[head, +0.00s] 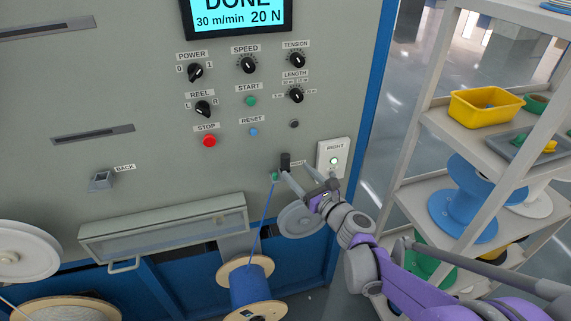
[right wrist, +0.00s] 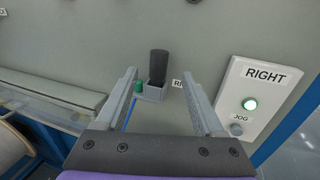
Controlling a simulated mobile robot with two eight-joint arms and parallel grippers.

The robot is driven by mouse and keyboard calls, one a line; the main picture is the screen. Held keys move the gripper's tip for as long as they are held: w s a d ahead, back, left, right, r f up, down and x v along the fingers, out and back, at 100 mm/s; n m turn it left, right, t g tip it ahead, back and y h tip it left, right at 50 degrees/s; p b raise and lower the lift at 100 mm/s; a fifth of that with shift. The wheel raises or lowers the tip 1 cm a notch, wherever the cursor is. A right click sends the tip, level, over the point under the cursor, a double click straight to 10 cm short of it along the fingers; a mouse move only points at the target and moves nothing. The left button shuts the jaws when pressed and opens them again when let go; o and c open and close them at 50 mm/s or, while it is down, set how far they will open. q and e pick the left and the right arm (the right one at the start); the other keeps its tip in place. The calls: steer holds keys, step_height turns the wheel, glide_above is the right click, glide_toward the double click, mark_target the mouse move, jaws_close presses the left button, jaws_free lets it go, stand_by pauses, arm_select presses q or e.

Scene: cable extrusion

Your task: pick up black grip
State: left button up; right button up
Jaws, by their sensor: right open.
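The black grip (head: 285,161) stands upright in a small grey holder on the machine's front panel, left of the RIGHT jog box. In the right wrist view the black grip (right wrist: 158,64) shows between and beyond my two fingers, its lower end inside the grey holder (right wrist: 152,93). My right gripper (head: 306,177) is open and empty, just in front of the holder; in the right wrist view its fingers (right wrist: 160,84) stand wide apart on either side of it, with no visible contact. My left gripper is not in view.
A small green part (right wrist: 138,87) sits beside the grip, with a blue cable (head: 265,220) running down to a blue spool (head: 249,285). The RIGHT jog box (head: 334,163) is close on the right. A shelf rack (head: 408,130) with bins and spools stands further right.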

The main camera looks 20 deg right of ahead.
mark_target(288, 161)
steer(key=shift+w+a+r, duration=0.2)
steer(key=shift+w+a, duration=0.05)
steer(key=shift+w, duration=0.3)
steer(key=x, duration=0.1)
steer(key=p+x, duration=0.1)
steer(key=x, duration=0.1)
steer(key=shift+w+a+r, duration=0.1)
steer(key=shift+w+r, duration=0.1)
steer(key=shift+w, duration=0.45)
steer(key=shift+s, duration=0.1)
steer(key=shift+c, duration=0.3)
jaws_close()
